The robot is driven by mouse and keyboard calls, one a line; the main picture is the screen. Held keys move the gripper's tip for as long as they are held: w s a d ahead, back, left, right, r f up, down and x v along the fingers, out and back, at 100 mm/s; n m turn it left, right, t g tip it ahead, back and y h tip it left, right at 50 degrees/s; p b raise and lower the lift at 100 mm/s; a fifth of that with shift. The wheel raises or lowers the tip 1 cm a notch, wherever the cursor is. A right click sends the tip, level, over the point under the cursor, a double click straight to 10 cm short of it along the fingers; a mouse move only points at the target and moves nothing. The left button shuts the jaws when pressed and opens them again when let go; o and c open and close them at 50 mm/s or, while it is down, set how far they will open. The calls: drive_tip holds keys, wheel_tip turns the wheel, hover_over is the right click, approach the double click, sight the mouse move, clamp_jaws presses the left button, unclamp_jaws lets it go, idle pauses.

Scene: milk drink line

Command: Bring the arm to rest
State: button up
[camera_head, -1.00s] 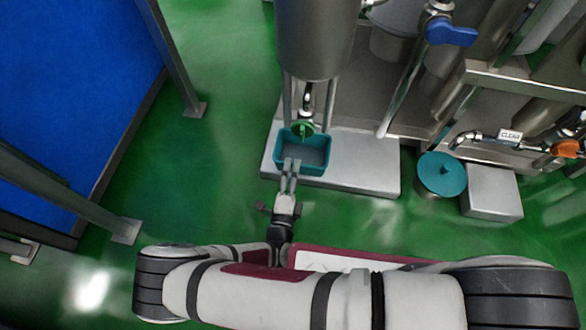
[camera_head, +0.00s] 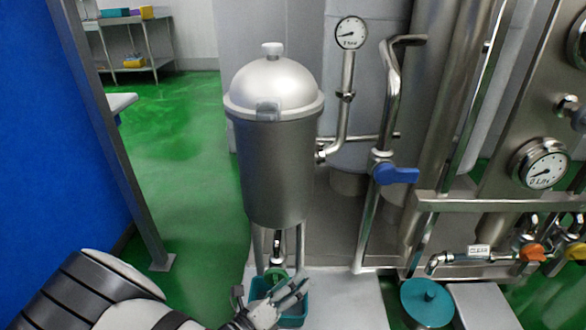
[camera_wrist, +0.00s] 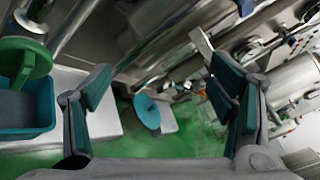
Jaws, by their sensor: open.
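My gripper (camera_head: 290,299) shows at the bottom of the head view, in front of the teal bin under the steel tank. In the wrist view my gripper (camera_wrist: 160,95) has its two fingers spread wide with nothing between them. My arm enters from the lower left of the head view. The teal bin (camera_head: 294,316) is partly hidden behind the gripper. In the wrist view the bin (camera_wrist: 28,130) lies left of the fingers, below a green round part (camera_wrist: 25,60).
The steel tank (camera_head: 275,150) stands close behind the gripper. A blue-handled valve (camera_head: 396,174), pipes and a gauge (camera_head: 350,33) are to its right. A teal-lidded container (camera_head: 427,302) stands at lower right. A blue panel (camera_head: 60,130) is at left. Green floor between is clear.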

drive_tip(key=s+d+r+m+g+y, duration=0.1)
drive_tip(key=s+d+r+m+g, duration=0.3)
drive_tip(key=d+r+m+g, duration=0.5)
drive_tip(key=s+d+r+m+g, duration=0.5)
drive_tip(key=d+r+m, duration=0.4)
drive_tip(key=r+m, duration=0.45)
drive_tip(key=s+d+r+m+y, duration=0.1)
drive_tip(key=s+r+m+y, duration=0.2)
drive_tip(key=s+m, duration=0.3)
drive_tip(key=s+r+m+t+y, duration=0.1)
drive_tip(key=s+r+m+y, duration=0.3)
drive_tip(key=s, duration=0.3)
drive_tip(key=s+d+r+m+y, duration=0.1)
drive_tip(key=s+r+m+y, duration=0.15)
drive_tip(key=s+m, duration=0.4)
wheel_tip(320, 180, up, 38)
drive_tip(key=t+p, duration=0.4)
drive_tip(key=p, duration=3.3)
drive_tip(key=shift+n, duration=0.4)
drive_tip(key=shift+f+y, duration=0.15)
drive_tip(key=shift+y, duration=0.1)
